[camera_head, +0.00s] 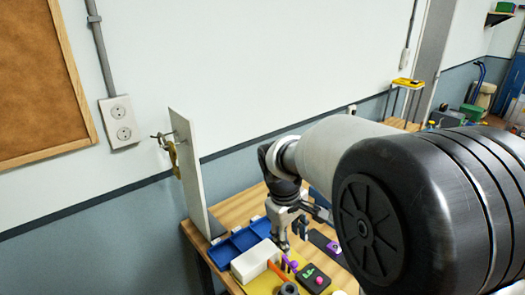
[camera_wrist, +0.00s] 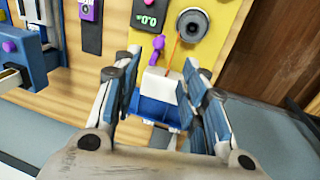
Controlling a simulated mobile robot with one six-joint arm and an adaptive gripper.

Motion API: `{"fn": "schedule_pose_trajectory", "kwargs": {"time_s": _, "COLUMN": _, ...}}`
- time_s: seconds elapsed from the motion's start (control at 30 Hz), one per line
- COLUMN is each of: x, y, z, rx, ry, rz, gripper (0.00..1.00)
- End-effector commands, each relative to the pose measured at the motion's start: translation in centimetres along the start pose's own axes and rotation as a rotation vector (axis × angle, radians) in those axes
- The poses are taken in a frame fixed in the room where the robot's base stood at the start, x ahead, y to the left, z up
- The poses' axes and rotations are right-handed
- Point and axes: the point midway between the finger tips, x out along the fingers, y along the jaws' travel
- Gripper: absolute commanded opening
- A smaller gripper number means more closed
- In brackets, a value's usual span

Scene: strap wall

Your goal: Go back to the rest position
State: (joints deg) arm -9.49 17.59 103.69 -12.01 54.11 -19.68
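My gripper (camera_head: 284,234) hangs above the wooden worktable (camera_head: 243,205). In the wrist view my gripper (camera_wrist: 166,88) shows its two blue-padded fingers spread apart. They hold nothing that I can see. A white block (camera_wrist: 163,84) and a blue tray (camera_wrist: 158,112) appear beyond and between the fingers, apparently below them. In the head view the blue tray (camera_head: 238,243) lies beside the white block (camera_head: 254,261). A yellowish strap (camera_head: 174,160) hangs from a hook on an upright pale board (camera_head: 191,170), to the left of and apart from my gripper.
A yellow mat (camera_wrist: 205,45) carries a dark round part (camera_wrist: 192,26) and a purple piece (camera_wrist: 157,47). Dark pads (camera_head: 314,278) with small parts lie nearby. A wall socket (camera_head: 120,122) and corkboard (camera_head: 40,80) are at left. A yellow-topped stand (camera_head: 408,83) is farther back.

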Motion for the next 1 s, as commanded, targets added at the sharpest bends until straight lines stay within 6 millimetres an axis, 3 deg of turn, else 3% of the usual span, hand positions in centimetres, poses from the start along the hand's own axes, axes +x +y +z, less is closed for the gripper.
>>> {"fn": "schedule_pose_trajectory", "kwargs": {"time_s": 0.17, "x": -3.9, "y": -0.4, "z": 3.6, "rx": 0.102, "ry": 0.054, "rz": 0.002, "gripper": 0.39}}
{"fn": "schedule_pose_trajectory", "kwargs": {"time_s": 0.3, "x": -7.5, "y": -2.0, "z": 8.6, "rx": 0.238, "ry": 0.119, "rz": -0.005, "gripper": 0.39}}
{"fn": "schedule_pose_trajectory", "kwargs": {"time_s": 0.43, "x": -9.6, "y": -4.0, "z": 13.3, "rx": 0.364, "ry": 0.18, "rz": -0.015, "gripper": 0.39}}
{"fn": "schedule_pose_trajectory", "kwargs": {"time_s": 0.6, "x": -10.5, "y": -7.1, "z": 18.6, "rx": 0.516, "ry": 0.258, "rz": -0.031, "gripper": 0.39}}
{"fn": "schedule_pose_trajectory", "kwargs": {"time_s": 0.7, "x": -10.3, "y": -8.6, "z": 20.6, "rx": 0.582, "ry": 0.292, "rz": -0.039, "gripper": 0.39}}
{"fn": "schedule_pose_trajectory", "kwargs": {"time_s": 1.0, "x": -9.7, "y": -10.3, "z": 22.6, "rx": 0.656, "ry": 0.328, "rz": -0.053, "gripper": 0.39}}
